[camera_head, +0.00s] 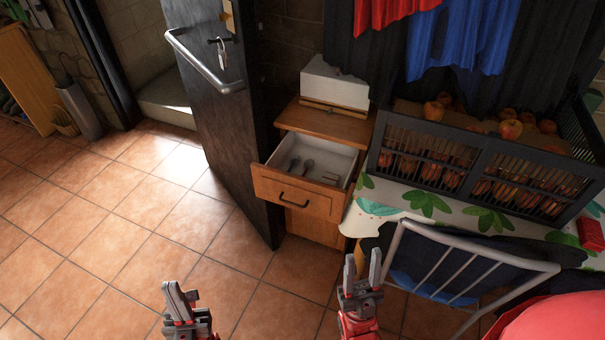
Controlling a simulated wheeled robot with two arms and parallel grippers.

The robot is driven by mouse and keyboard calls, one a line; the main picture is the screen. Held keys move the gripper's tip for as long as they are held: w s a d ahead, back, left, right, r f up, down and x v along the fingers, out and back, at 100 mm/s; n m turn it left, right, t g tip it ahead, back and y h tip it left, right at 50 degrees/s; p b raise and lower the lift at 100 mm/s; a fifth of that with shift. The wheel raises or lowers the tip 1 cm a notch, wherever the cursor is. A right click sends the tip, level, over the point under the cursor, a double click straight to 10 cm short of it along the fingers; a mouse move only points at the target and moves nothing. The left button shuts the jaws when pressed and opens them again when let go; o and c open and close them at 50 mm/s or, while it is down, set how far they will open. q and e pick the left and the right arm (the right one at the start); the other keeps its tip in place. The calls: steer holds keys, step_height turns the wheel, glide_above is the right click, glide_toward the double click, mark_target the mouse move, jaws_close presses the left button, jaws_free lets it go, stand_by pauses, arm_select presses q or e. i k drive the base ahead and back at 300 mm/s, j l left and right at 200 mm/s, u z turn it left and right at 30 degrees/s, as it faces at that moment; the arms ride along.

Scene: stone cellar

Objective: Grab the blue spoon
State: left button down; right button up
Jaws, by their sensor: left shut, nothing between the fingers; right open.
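An open drawer (297,200) juts out of a small wooden cabinet (335,124) in the middle of the head view. Two dark spoon-like utensils lie in it, one on the left (291,166) and one beside it (308,165). They look grey, and I cannot tell whether either is blue. Some thin items (331,178) lie to their right in the drawer. My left gripper (178,290) is shut and empty at the bottom, in front of and below the drawer. My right gripper (362,268) is open and empty, right of the drawer and nearer to me.
A dark door (220,110) with a long handle stands open just left of the cabinet. At right, a table with a leaf-patterned cloth (400,196) bears a black crate (430,150) of apples. A metal-framed chair (470,245) stands before it. The tiled floor at left is clear.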

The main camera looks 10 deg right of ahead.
mark_target(294, 160)
steer(key=i+j+z, duration=0.35)
steer(key=j, duration=0.15)
steer(key=j+z, duration=0.15)
steer(key=j, duration=0.15)
steer(key=i+j+z, duration=0.2)
steer(key=j, duration=0.15)
steer(key=i+j+z, duration=0.2)
steer(key=j+z, duration=0.2)
steer(key=j, duration=0.3)
steer(key=i, duration=0.3)
